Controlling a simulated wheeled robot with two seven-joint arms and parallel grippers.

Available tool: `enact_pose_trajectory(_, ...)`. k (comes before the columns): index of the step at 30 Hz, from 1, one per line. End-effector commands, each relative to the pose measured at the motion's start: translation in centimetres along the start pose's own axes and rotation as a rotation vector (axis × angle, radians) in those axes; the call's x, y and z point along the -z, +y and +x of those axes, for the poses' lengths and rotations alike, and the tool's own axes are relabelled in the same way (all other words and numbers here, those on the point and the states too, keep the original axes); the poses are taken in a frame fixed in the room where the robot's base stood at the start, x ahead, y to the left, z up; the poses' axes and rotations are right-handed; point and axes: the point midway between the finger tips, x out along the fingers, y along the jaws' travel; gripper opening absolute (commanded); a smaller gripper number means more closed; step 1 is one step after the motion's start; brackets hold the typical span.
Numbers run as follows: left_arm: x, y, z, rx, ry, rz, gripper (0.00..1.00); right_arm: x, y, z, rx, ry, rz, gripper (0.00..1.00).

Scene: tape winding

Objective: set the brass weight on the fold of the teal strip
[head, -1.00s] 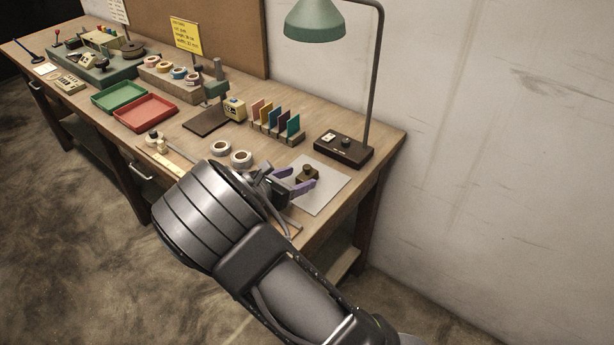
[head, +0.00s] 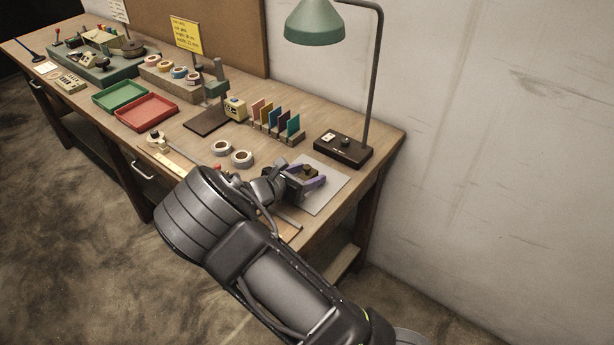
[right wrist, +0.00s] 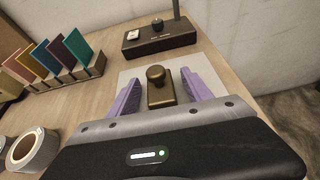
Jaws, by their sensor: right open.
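The brass weight (right wrist: 158,92), a dark brass block with a round knob, stands upright on a pale grey sheet (right wrist: 132,76). In the head view the weight (head: 308,171) is partly hidden by my right gripper (head: 307,175). In the right wrist view my right gripper (right wrist: 160,88) is open, with one purple finger on each side of the weight; I cannot tell whether either touches it. A teal upright piece (right wrist: 76,47) stands at the end of a wooden rack; it also shows in the head view (head: 293,124). No fold is visible on it. My left gripper is out of view.
A dark box with a knob (head: 343,148) and the lamp post stand behind the sheet. Two tape rolls (head: 241,159) lie left of my right gripper. The wooden rack (right wrist: 60,82) holds several coloured pieces. Red (head: 146,112) and green trays lie farther left.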

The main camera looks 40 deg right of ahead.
Motion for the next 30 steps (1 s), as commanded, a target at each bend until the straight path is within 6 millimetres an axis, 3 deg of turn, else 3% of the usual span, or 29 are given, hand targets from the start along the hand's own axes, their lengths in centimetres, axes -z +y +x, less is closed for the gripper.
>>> enact_pose_trajectory(4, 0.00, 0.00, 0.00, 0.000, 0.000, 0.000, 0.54, 0.00, 0.00, -0.01, 0.000, 0.000, 0.000, 0.57)
enact_pose_trajectory(24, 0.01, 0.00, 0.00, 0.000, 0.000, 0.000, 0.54, -0.01, 0.00, -0.01, 0.000, 0.000, 0.000, 0.02)
enact_pose_trajectory(30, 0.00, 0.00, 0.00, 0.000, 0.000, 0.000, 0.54, -0.01, 0.00, -0.01, 0.000, 0.000, 0.000, 0.00)
